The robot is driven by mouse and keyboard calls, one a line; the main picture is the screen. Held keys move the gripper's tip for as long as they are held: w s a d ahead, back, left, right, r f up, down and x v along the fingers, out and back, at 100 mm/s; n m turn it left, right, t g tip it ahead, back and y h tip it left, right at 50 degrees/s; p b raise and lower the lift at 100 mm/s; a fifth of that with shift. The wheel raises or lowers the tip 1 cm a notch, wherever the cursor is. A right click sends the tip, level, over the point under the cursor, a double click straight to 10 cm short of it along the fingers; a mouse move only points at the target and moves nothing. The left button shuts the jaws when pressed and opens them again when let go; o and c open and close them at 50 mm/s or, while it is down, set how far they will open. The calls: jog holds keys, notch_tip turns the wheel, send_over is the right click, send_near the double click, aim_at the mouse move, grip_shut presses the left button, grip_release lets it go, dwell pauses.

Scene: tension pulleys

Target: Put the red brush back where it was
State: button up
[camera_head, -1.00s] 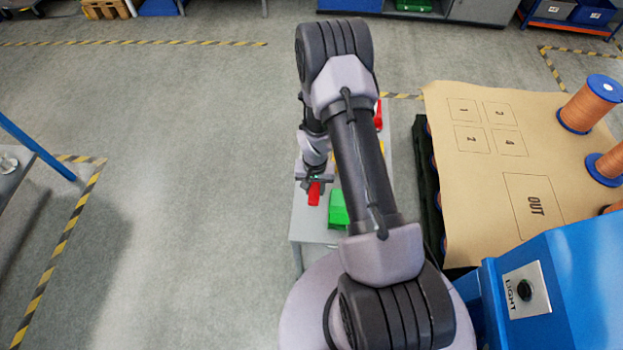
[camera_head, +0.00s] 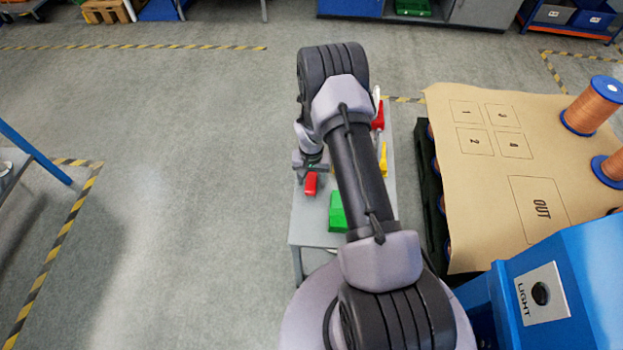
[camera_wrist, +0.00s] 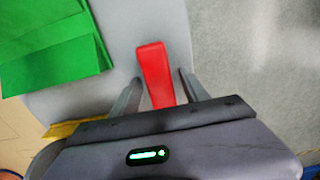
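A red, long, narrow piece (camera_head: 310,184), which I take to be the red brush, is at the left edge of the grey table (camera_head: 315,237). In the wrist view its red end (camera_wrist: 156,72) lies between the two fingers of my gripper (camera_wrist: 160,82). Gaps show on both sides of it, so the fingers look open around it. In the head view my gripper (camera_head: 311,167) is just beyond the red piece. The rest of the piece is hidden under the gripper body.
A yellow item (camera_head: 384,160) and another red item (camera_head: 378,117) lie farther back. A brown-topped pallet (camera_head: 490,180) with copper spools stands at right.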

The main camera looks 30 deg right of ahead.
jog(key=shift+r, duration=0.1)
notch_tip(320, 180, up, 12)
jog(key=p, duration=0.5)
notch_tip(320, 180, up, 10)
jog(key=t, duration=0.1)
send_over(311, 178)
jog(key=w+a, duration=0.1)
jog(key=a, duration=0.1)
jog(key=s+a+r+t, duration=0.1)
jog(key=s+a+r, duration=0.15)
jog(key=r, duration=0.55)
jog(key=s+a+r+t, duration=0.15)
jog(key=a+r, duration=0.25)
jog(key=r, duration=0.4)
jog(key=s+a+r, duration=0.3)
jog(key=s+r, duration=0.1)
jog(key=s, duration=0.3)
jog(key=s+a+r+n+t+y, duration=0.1)
jog(key=s+a+r, duration=0.2)
jog(key=s, duration=0.3)
jog(key=s+a+r+n+t+y, duration=0.1)
jog(key=s+a+r, duration=0.2)
jog(key=s+r, duration=0.2)
jog(key=s, duration=0.2)
jog(key=shift+s+a, duration=0.3)
